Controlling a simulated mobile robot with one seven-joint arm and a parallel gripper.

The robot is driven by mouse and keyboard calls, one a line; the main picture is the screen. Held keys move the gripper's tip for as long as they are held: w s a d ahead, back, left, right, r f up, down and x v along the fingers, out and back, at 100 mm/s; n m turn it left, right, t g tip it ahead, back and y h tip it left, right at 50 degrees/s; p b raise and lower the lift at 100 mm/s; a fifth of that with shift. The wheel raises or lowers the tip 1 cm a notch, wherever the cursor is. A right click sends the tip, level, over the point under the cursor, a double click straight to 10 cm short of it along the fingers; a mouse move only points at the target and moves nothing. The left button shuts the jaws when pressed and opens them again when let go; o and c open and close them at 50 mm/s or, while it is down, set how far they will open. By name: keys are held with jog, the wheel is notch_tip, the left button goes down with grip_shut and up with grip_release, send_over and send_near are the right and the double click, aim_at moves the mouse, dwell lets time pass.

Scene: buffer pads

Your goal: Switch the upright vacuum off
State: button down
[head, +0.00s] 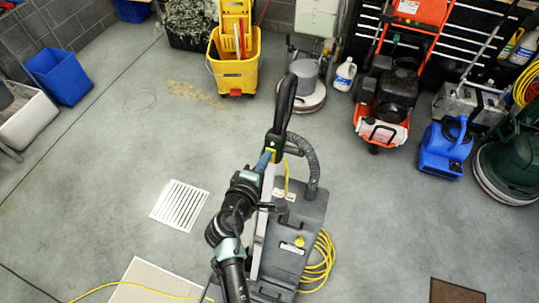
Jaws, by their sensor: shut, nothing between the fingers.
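The upright vacuum (312,210) stands in the middle of the head view, with a dark grey body, a ribbed hose and a black loop handle (285,103) at the top. My arm comes up from the bottom edge in front of its left side. My gripper (268,157) is small in the picture, shut, at the lower end of the handle. It overlaps a dark part with green and yellow marks there; I cannot tell whether it touches. The switch and its position cannot be made out.
A yellow cord (321,262) lies coiled right of the vacuum. A yellow mop bucket (235,72), a floor machine (304,90), a red machine (384,110) and a blue blower (445,150) stand behind. Floor left of my arm is open, with a white grate (180,205).

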jog(key=shift+w+d+f, duration=0.2)
jog(key=shift+w, duration=0.2)
dwell(0.7)
jog(key=p+v, duration=0.2)
jog(key=v, duration=0.4)
dwell(0.5)
dwell(0.4)
jog(key=w+r+m+t+b, duration=0.2)
jog(key=r+m, duration=0.1)
jog(key=r, duration=0.8)
jog(key=w+d+r+m+t+y+b, duration=0.1)
jog(key=w+r+m+t, duration=0.15)
jog(key=r, duration=0.75)
jog(key=w+r+m+t+b, duration=0.15)
jog(key=r+m, duration=0.25)
jog(key=r, duration=0.7)
jog(key=s+r+m+t+y+b, duration=0.1)
jog(key=s+r+t, duration=0.3)
jog(key=s+r, duration=0.4)
jog(key=s+r+m+t+y+b, duration=0.2)
jog(key=s+r, duration=0.6)
jog(key=r, duration=0.7)
jog(key=shift+s+r+m+t+y, duration=0.15)
jog(key=shift+s+m+t+y, duration=0.35)
jog(key=shift+t, duration=0.7)
jog(key=shift+w, duration=0.1)
